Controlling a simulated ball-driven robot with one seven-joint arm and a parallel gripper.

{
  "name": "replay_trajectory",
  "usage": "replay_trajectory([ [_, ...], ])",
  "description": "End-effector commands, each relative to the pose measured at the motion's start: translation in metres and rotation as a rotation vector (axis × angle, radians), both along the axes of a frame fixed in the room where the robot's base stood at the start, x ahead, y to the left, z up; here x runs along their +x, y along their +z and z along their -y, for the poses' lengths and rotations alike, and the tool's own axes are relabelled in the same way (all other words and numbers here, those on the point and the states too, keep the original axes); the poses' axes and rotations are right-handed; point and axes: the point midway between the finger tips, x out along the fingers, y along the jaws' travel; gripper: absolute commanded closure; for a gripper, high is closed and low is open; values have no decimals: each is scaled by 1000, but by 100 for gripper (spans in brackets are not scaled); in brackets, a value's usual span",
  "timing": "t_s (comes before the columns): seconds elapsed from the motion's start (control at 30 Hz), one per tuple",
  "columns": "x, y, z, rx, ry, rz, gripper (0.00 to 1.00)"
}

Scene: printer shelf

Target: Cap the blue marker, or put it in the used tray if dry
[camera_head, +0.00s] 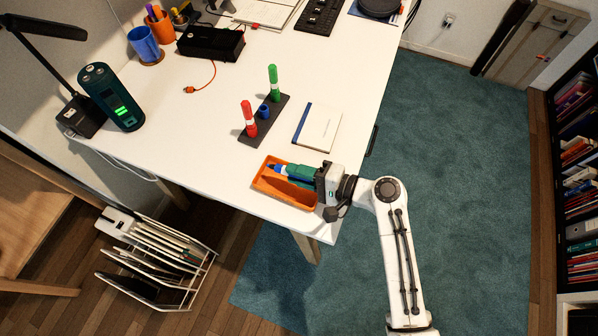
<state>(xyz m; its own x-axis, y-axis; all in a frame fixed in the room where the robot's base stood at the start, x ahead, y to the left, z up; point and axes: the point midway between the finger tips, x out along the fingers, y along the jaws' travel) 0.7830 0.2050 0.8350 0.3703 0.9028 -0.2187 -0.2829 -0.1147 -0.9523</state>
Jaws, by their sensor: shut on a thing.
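The blue marker (277,168) is held in my gripper (290,173), over the orange tray (286,195) at the table's front edge. Only its blue end shows past the green fingers; the rest is hidden, and I cannot tell whether it touches the tray. A dark marker stand (256,138) sits farther back on the white table. A red marker (249,119) and a green marker (273,82) stand upright in it. Between them is a short blue piece, apparently the blue cap (264,111).
A white notebook with a blue spine (320,128) lies right of the stand. A dark green device with a lit display (112,97) stands at the left edge by a black lamp (84,116). A blue cup (144,45) and a black box (211,43) are farther back.

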Motion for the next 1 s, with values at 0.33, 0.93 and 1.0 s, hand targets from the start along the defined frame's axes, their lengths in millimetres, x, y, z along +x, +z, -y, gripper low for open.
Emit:
replay_trajectory([
  [0.33, 0, -28, 0, 0, -1, 1, 100],
  [0.93, -1, -48, 1, -3, 0, -6, 100],
  [1.0, -1, -49, 1, -4, 0, -6, 76],
])
